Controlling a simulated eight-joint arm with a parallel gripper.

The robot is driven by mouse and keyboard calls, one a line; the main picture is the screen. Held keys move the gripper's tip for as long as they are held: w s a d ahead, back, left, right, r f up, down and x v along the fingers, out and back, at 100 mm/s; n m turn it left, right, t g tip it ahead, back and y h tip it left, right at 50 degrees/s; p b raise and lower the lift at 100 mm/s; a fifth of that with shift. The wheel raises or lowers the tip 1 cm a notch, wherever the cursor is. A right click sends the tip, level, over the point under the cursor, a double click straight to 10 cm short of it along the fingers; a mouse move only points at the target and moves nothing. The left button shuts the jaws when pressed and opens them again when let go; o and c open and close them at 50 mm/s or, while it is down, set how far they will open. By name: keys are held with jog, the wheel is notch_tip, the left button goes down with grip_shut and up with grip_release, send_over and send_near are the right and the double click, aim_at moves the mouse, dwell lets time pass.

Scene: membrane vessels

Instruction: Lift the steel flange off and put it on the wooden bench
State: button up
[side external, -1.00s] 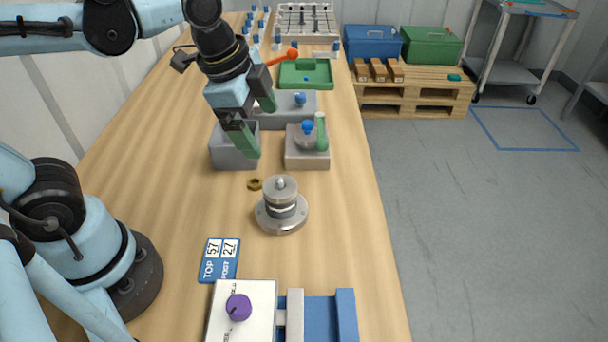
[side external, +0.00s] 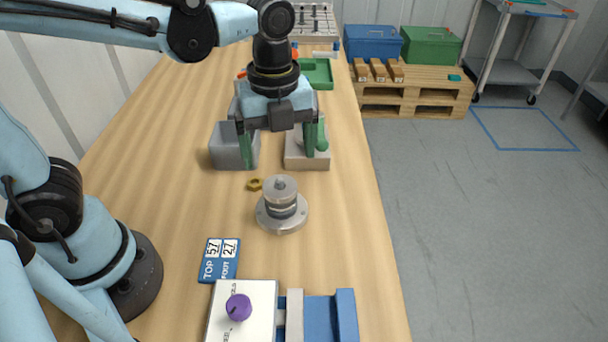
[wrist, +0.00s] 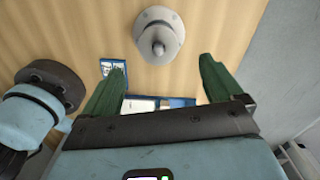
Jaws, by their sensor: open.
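A stepped round steel assembly (side external: 282,207) stands upright on the wooden bench (side external: 345,220). It has a wide base disc, a narrower body with a dark band, and a steel flange (side external: 281,189) with a small knob on top. The assembly also shows in the wrist view (wrist: 158,38) near the top. My gripper (side external: 278,152) is open and empty, with its green fingers spread wide. It is above and behind the assembly in the side view, clear of it. In the wrist view, the fingers (wrist: 162,68) lie below the assembly in the picture, one to each side.
A brass nut (side external: 255,184) lies just left of the assembly. A grey bin (side external: 228,150) and a pale block fixture (side external: 307,160) stand behind. A blue TOP/POST card (side external: 219,260) and a white box with a purple knob (side external: 238,307) are in front. Bench to the right is clear.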

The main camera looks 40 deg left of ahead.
aim_at(280, 179)
jog(key=shift+f, duration=3.45)
jog(key=c, duration=1.3)
